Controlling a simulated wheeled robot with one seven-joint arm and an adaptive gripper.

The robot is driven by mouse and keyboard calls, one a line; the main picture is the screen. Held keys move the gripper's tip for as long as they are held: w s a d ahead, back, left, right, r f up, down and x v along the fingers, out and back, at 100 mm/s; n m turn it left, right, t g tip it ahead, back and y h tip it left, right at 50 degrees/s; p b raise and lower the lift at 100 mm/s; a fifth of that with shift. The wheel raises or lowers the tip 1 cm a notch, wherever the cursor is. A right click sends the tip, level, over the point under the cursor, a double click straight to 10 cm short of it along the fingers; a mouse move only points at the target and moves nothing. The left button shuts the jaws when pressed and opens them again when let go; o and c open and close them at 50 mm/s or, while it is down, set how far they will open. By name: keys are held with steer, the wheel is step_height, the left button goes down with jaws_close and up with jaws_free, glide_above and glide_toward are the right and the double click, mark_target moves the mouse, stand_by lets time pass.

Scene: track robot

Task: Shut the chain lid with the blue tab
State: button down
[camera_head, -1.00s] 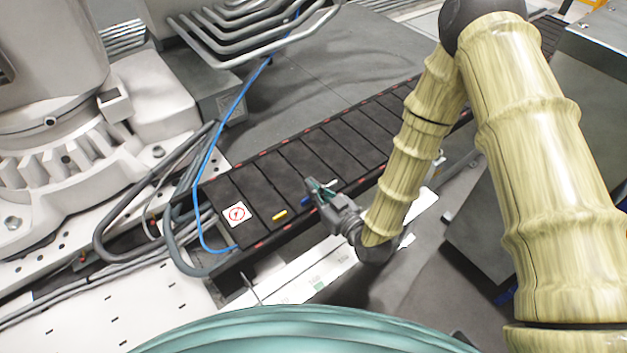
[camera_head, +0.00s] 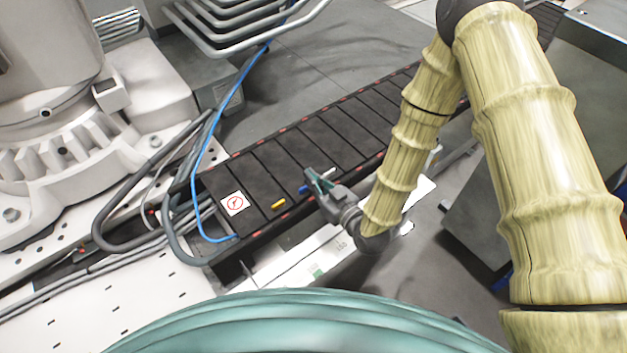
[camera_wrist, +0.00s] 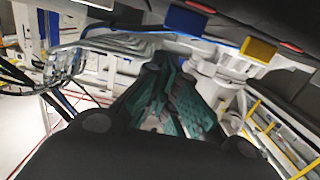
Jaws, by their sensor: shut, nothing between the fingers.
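The blue tab (camera_head: 304,188) is on the near edge of a dark lid panel on the black cable chain (camera_head: 316,140). All the lids I can make out in the head view look flat. My gripper (camera_head: 312,180) is shut and empty at the chain's near edge, its fingertips close beside the blue tab. I cannot tell whether they touch it. In the wrist view my green fingers (camera_wrist: 172,80) are together, and the blue tab (camera_wrist: 186,20) shows just beyond their tips, near the top.
A yellow tab (camera_head: 278,205) sits on the lid to the left; it also shows in the wrist view (camera_wrist: 258,49). A white sticker with a red sign (camera_head: 234,203) lies on the end lid. A blue hose (camera_head: 204,165) and grey cables bend around the chain's left end.

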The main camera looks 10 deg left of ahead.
steer(key=s+d+f, duration=0.1)
steer(key=d, duration=0.1)
steer(key=s+d+f+p, duration=0.1)
steer(key=s, duration=0.1)
steer(key=s+d+f, duration=0.1)
steer(key=s+d, duration=0.1)
steer(key=shift+s+d+f+p, duration=0.15)
steer(key=shift+s+d+p, duration=0.15)
steer(key=shift+p, duration=0.1)
